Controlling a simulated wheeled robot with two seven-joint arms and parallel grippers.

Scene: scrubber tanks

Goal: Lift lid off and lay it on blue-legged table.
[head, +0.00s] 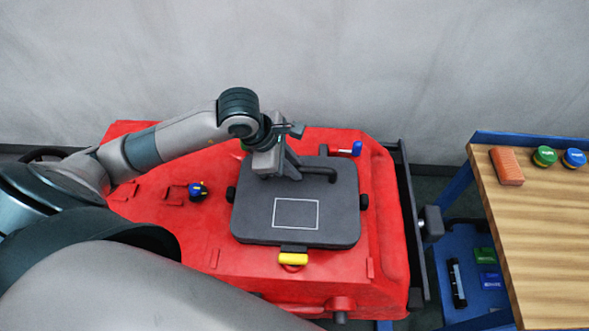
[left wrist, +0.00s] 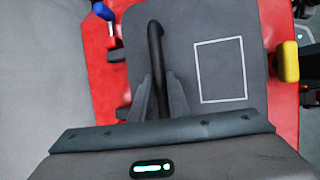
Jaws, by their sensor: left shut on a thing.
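The dark grey lid (head: 255,218) with a white rectangle outline lies on the red scrubber tank (head: 385,230). Its black bar handle (head: 322,171) is near the back edge. My left gripper (head: 294,172) is shut on the handle; in the left wrist view its fingers (left wrist: 160,95) sit on both sides of the handle (left wrist: 155,45). I cannot tell whether the lid is raised off the tank. The blue-legged table (head: 530,230) with a wooden top stands at the right. My right gripper is not in view.
An orange block (head: 506,166), a green-capped item (head: 544,156) and a blue-capped item (head: 573,158) stand at the table's back. Its front top is clear. A dark rail (head: 405,200) edges the tank.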

